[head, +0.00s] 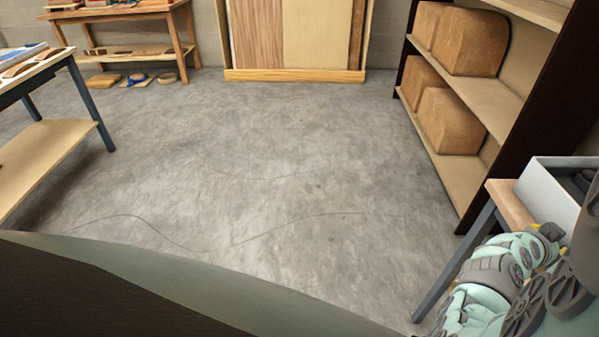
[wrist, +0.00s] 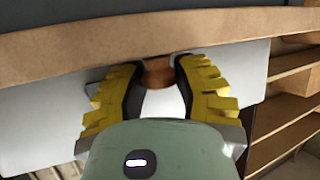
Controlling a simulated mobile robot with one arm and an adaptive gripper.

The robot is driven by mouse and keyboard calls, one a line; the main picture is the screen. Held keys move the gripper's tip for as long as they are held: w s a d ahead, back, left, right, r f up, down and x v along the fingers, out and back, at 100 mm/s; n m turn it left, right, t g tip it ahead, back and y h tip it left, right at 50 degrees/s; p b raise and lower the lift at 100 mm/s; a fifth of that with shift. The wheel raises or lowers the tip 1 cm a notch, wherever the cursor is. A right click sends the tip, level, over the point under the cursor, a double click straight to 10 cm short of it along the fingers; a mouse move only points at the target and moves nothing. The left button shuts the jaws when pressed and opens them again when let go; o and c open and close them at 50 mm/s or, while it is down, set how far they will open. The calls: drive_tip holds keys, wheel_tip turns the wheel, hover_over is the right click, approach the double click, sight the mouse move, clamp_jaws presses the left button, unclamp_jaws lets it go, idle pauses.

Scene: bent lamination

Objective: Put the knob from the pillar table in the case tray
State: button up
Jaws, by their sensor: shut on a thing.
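In the wrist view my gripper (wrist: 155,75) has its two yellow-and-black fingers closed on a small brown piece, which looks like the knob (wrist: 157,70). The fingers hide most of it. A tan wooden edge (wrist: 60,58) runs across the top of this view, just beyond the fingertips; I cannot tell whether the knob touches it. A pale white surface (wrist: 45,118) lies behind the fingers. In the head view a white box with dark contents (head: 550,190) stands on a small table at the right; I cannot tell whether it is the case tray.
The small table (head: 510,205) is partly covered by my arm. A dark-sided shelf (head: 450,85) with brown blocks stands behind it and also shows in the wrist view (wrist: 290,110). A table (head: 35,75) is at left and a workbench (head: 130,52) at the back. The middle floor is clear.

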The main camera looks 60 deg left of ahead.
drive_tip(key=shift+f, duration=0.1)
drive_tip(key=o, duration=0.7)
